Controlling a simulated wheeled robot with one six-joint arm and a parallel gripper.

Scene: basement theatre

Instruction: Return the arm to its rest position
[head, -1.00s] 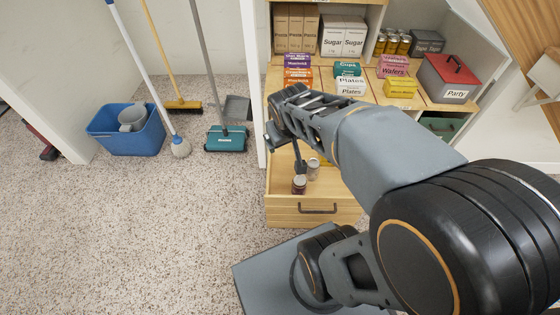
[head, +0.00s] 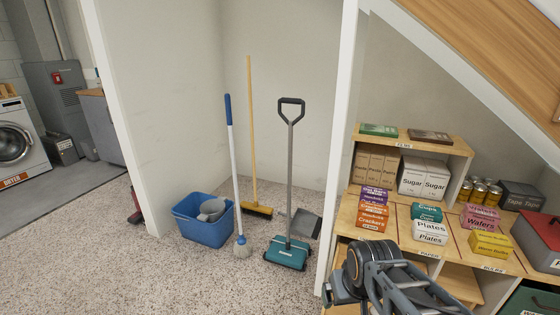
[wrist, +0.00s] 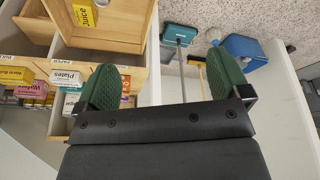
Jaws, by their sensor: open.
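My arm (head: 395,280) shows at the bottom right of the head view, in front of the wooden shelf unit (head: 393,213). My gripper (wrist: 167,78) is open and empty in the wrist view, its two green pads wide apart. Between and beyond the pads lie the shelf unit's edge and the floor. In the head view the end of my arm is low, near the shelf's left front edge, and the fingertips are hard to make out. The rest of the arm is outside the picture.
Blue bucket (head: 206,219), mop (head: 236,180), broom (head: 251,140) and teal sweeper (head: 287,252) stand left of the shelf. An open drawer (wrist: 110,25) holds a yellow juice box (wrist: 84,13). Packets and boxes fill the shelf top.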

